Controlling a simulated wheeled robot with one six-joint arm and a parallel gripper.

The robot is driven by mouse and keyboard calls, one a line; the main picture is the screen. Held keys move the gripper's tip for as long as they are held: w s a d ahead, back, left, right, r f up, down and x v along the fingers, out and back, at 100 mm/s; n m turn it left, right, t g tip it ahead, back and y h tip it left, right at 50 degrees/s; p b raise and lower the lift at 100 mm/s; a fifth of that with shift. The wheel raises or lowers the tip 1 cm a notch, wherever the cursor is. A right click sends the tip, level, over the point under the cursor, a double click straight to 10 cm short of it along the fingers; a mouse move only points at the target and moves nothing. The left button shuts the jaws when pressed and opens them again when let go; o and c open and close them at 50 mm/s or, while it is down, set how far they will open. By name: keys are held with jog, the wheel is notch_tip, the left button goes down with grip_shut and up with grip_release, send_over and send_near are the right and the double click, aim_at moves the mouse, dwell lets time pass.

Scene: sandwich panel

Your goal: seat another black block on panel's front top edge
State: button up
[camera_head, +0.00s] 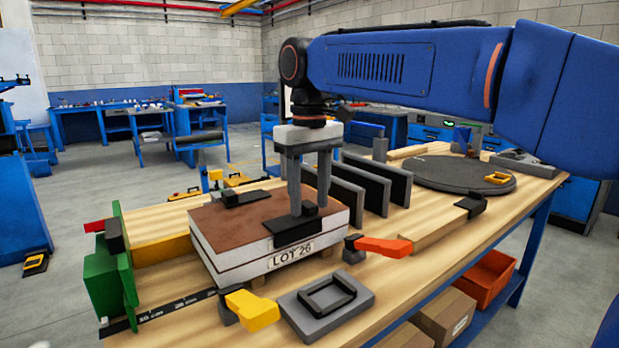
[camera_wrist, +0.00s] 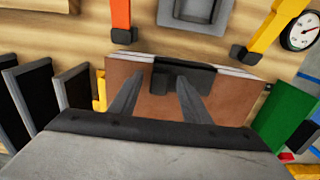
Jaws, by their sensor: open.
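The panel (camera_head: 225,222) lies flat on the bench, with a brown top, pale sides and a "LOT 26" label on its front. A black block (camera_head: 288,232) sits on its front top edge, with a raised part. A second black block (camera_head: 243,197) lies on the back of the panel's top. My gripper (camera_head: 310,208) is open, pointing down over the front block, its fingertips close around the raised part. I cannot tell if they touch it. In the wrist view the fingers (camera_wrist: 156,95) spread below the front block (camera_wrist: 184,76) on the panel's edge (camera_wrist: 232,88).
A red-orange-handled clamp (camera_head: 383,246) and a yellow-handled clamp (camera_head: 252,309) stand in front of the panel. A grey tray with a black frame (camera_head: 362,297) lies before it. Dark upright plates (camera_head: 384,180) stand behind to the right. A green stop (camera_head: 104,279) is at left.

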notch_tip(320, 180, up, 17)
dwell(0.6)
jog(key=shift+s, duration=0.1)
